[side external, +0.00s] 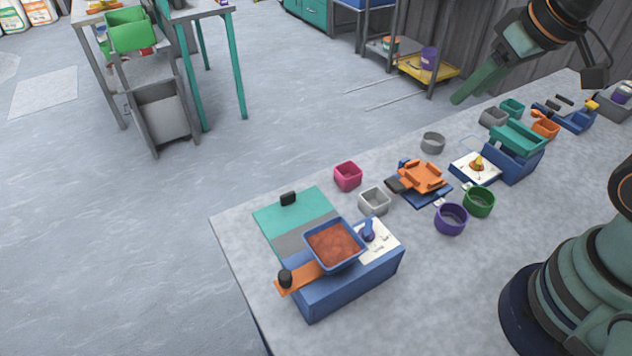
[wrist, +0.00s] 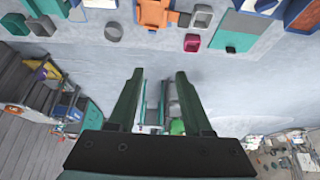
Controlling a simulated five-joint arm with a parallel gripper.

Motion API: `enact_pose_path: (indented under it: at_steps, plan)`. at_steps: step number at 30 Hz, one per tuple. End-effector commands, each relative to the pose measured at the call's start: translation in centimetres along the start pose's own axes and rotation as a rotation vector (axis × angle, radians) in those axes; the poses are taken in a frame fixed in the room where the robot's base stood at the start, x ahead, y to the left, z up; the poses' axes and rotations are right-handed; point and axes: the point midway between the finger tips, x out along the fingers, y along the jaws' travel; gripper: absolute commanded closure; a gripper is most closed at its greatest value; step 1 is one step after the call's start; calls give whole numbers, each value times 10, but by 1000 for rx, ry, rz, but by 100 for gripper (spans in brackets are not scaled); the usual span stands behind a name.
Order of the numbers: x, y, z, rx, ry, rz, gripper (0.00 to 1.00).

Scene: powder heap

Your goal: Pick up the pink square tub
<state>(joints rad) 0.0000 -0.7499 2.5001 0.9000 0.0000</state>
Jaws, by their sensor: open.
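The pink square tub (side external: 347,176) stands on the grey table near its far edge, left of centre in the side view. It is small, open at the top and looks empty. It also shows near the top of the wrist view (wrist: 192,43). My gripper (side external: 472,92) is raised at the upper right of the side view, well away from the tub. In the wrist view its two green fingers (wrist: 161,80) are apart with nothing between them.
A light grey square tub (side external: 374,201) stands close to the pink one. A teal board (side external: 290,215) and a blue box with a tray of brown-red powder (side external: 335,245) lie in front. Orange device (side external: 420,176), purple tub (side external: 450,218) and green tub (side external: 479,201) stand to the right.

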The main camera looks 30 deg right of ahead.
Motion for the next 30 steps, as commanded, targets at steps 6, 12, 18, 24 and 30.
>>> enact_pose_path:
  at_steps: [6,12,18,24,30]
  plan:
    - [0,0,0,0,0,0,5]
    - [0,0,0,0,0,0,5]
    - [3,-4,-8,-75,-27,-7,5]
    - [21,-20,-34,-366,-121,-45,5]
    - [53,-42,-60,-708,-214,-112,5]
